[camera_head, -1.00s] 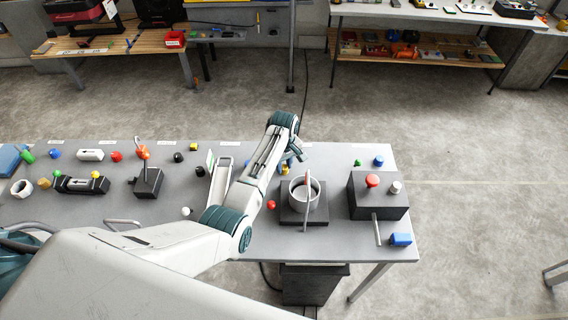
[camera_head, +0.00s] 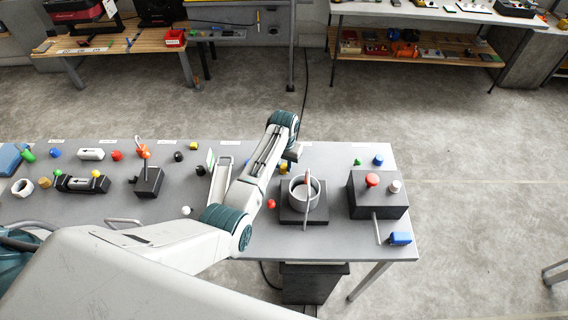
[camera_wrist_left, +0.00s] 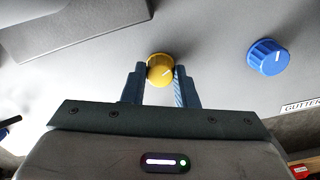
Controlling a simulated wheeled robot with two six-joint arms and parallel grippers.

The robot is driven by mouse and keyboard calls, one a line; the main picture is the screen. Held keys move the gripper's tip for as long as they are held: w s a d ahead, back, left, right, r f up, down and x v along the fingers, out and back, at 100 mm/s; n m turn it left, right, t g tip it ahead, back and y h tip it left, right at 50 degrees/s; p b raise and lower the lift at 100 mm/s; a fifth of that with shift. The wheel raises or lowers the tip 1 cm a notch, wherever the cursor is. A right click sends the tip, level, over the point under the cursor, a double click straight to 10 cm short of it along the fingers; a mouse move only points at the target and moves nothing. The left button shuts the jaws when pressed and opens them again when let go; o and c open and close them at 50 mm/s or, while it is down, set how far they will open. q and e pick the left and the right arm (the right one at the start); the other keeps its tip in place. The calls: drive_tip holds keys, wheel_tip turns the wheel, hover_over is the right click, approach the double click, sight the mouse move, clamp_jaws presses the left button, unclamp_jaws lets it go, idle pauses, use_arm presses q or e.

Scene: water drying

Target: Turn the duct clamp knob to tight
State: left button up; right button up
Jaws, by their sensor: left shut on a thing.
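A round yellow knob (camera_wrist_left: 160,70) with a pale mark sits on the grey panel in the left wrist view. It also shows in the head view (camera_head: 284,170), partly hidden by my arm. The two fingers of my left gripper (camera_wrist_left: 160,82) are shut on the yellow knob, one on each side. In the head view the gripper (camera_head: 291,156) is at the knob, its fingertips mostly hidden. No label for the yellow knob is readable. My right gripper is not in view.
A blue knob (camera_wrist_left: 267,57) stands beside it near a label reading GUTTER. In the head view a grey cup-like fixture (camera_head: 312,212) on a dark plate stands nearer me. A dark box (camera_head: 364,205) with a red button (camera_head: 372,180) is at the right.

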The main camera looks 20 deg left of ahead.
use_arm(q)
drive_tip(key=m, duration=0.5)
drive_tip(key=shift+w+r+m, duration=0.1)
drive_tip(key=shift+m, duration=0.2)
drive_tip(key=m, duration=1.1)
drive_tip(key=shift+m, duration=0.4)
drive_tip(key=m, duration=0.5)
drive_tip(key=shift+m, duration=0.3)
drive_tip(key=o, duration=1)
